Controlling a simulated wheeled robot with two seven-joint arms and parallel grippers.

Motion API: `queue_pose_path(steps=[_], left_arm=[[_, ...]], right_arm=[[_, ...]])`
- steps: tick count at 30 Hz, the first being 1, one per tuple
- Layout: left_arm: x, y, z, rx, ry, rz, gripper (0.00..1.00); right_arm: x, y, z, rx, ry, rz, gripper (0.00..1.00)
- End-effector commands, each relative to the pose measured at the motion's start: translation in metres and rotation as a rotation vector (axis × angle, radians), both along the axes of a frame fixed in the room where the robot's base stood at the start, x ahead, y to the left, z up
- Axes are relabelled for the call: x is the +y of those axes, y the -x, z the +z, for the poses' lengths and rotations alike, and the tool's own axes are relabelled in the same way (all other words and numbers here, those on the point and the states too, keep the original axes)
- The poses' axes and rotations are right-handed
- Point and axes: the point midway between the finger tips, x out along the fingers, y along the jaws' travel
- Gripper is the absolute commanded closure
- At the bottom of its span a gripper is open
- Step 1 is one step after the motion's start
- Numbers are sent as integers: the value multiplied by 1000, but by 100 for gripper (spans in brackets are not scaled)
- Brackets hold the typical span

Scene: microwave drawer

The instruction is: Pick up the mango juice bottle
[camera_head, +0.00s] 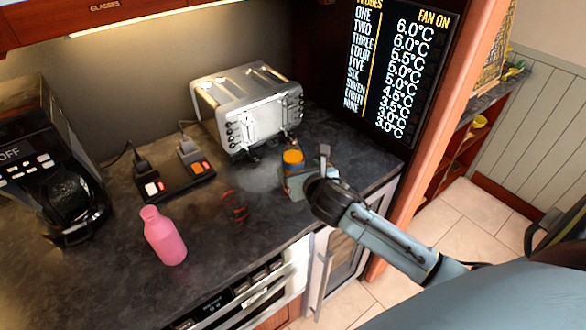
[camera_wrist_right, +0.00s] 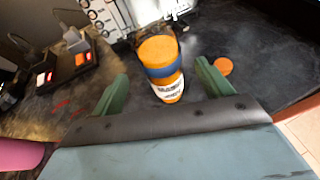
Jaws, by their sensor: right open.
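The mango juice bottle (camera_head: 293,161) has an orange cap and a blue band and stands on the dark counter in front of the toaster. In the right wrist view the bottle (camera_wrist_right: 162,70) also shows an orange body and a white label with print. My right gripper (camera_head: 297,181) is at the bottle, with its lower part hidden behind the gripper in the head view. In the right wrist view the gripper (camera_wrist_right: 160,90) is open, with one green finger on each side of the bottle and gaps between. My left gripper is not in view.
A silver toaster (camera_head: 250,105) stands just behind the bottle. A pink bottle (camera_head: 164,236), a dark red-marked object (camera_head: 235,205) and a switched power strip (camera_head: 172,182) are to the left. A round orange object (camera_wrist_right: 222,66) lies right of the bottle. The counter's front edge is near.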

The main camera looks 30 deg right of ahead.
Motion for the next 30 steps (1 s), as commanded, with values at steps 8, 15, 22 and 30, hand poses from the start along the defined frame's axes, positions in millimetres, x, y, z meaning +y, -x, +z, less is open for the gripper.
queue_pose_path(steps=[8,15,22,30], left_arm=[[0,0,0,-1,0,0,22],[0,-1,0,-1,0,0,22],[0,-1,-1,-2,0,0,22],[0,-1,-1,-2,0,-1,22]], right_arm=[[-4,-16,-6,0,-2,-3,22],[-11,-44,-18,0,-3,-3,22],[-14,-56,-23,0,-1,1,22],[-14,-56,-23,0,-1,1,30]])
